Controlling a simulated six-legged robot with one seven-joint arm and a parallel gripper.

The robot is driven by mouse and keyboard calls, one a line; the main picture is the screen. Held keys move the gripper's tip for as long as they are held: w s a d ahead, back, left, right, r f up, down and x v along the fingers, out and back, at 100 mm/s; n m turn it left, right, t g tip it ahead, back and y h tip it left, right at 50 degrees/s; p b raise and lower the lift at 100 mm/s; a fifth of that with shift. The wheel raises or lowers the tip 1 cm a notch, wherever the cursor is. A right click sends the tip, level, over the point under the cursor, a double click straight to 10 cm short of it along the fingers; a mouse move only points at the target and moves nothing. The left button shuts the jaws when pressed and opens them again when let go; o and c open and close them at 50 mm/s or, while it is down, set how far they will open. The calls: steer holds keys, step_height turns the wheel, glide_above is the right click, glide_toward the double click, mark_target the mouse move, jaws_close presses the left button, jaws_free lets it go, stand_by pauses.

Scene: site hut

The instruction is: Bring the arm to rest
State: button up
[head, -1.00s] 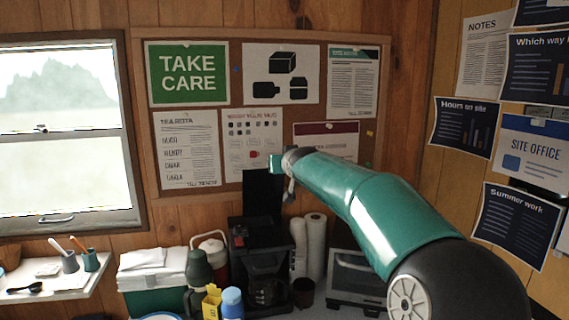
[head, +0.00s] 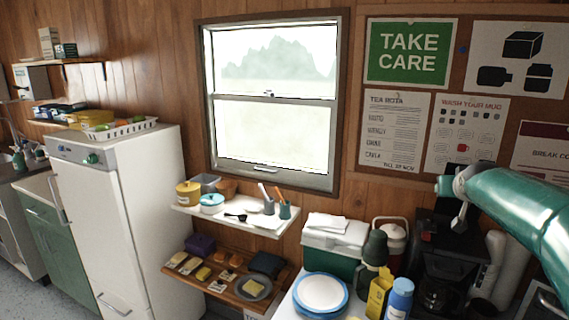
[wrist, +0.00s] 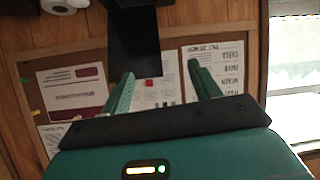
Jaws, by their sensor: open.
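My gripper is at the end of my green arm, which enters the head view from the right edge; its end (head: 457,190) is in front of the lower part of the notice board (head: 448,100). In the wrist view my gripper (wrist: 160,82) has its two green fingers spread apart, with nothing between them. Behind the fingers, the wrist view shows the notice board (wrist: 85,65) and its papers upside down. The arm is raised above the counter things and partly hides the board's lower right and the coffee machine's surroundings.
A small shelf (head: 240,220) is under the window (head: 270,100). A white fridge (head: 130,220) stands at left.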

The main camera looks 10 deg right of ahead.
steer(key=s+a+f+n+g+y, duration=0.15)
steer(key=s+a+f, duration=0.35)
steer(key=a, duration=0.5)
steer(key=s+a+f+n+g+y, duration=0.1)
steer(key=s+a+f+g, duration=0.2)
steer(key=a+f, duration=0.55)
steer(key=s+a+n+y, duration=0.1)
steer(key=s+a, duration=0.6)
steer(key=s, duration=0.3)
steer(key=s+a+n+g+y, duration=0.1)
steer(key=s+a+y, duration=0.1)
steer(key=s+a, duration=0.6)
steer(key=s, duration=0.3)
steer(key=shift+f, duration=0.3)
steer(key=shift+y, duration=0.25)
